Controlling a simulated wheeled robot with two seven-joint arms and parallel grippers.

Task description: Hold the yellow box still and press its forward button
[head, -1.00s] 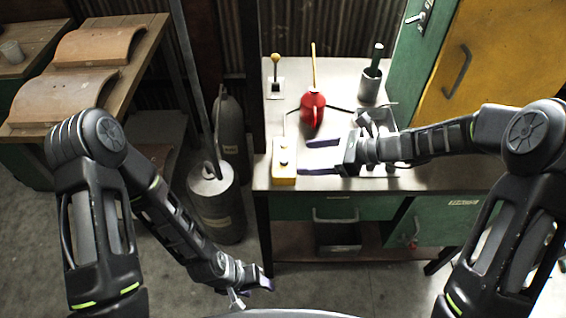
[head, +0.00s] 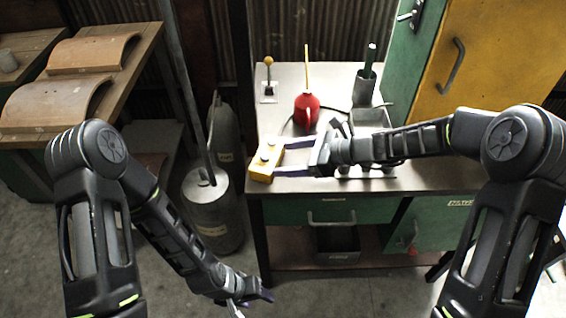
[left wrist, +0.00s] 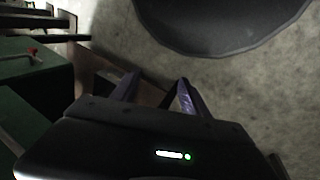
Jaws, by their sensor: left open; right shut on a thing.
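The yellow box (head: 262,173) is at the left front corner of the workbench, turned at an angle, with two button-like knobs on its pale top. My right gripper (head: 280,159) reaches in from the right, its purple fingers apart on either side of the box and closed on it. Which knob is the forward button I cannot tell. My left gripper (head: 258,300) is low at the front, below and away from the bench, open and empty. Its fingers also show in the left wrist view (left wrist: 158,85), over the floor.
The workbench (head: 440,178) carries a red oil can (head: 305,111), a yellow-knobbed lever (head: 268,75), a dark cup with a green-handled tool (head: 364,88) and a grey tray (head: 370,117). A metal canister (head: 208,215) stands on the floor left of the bench.

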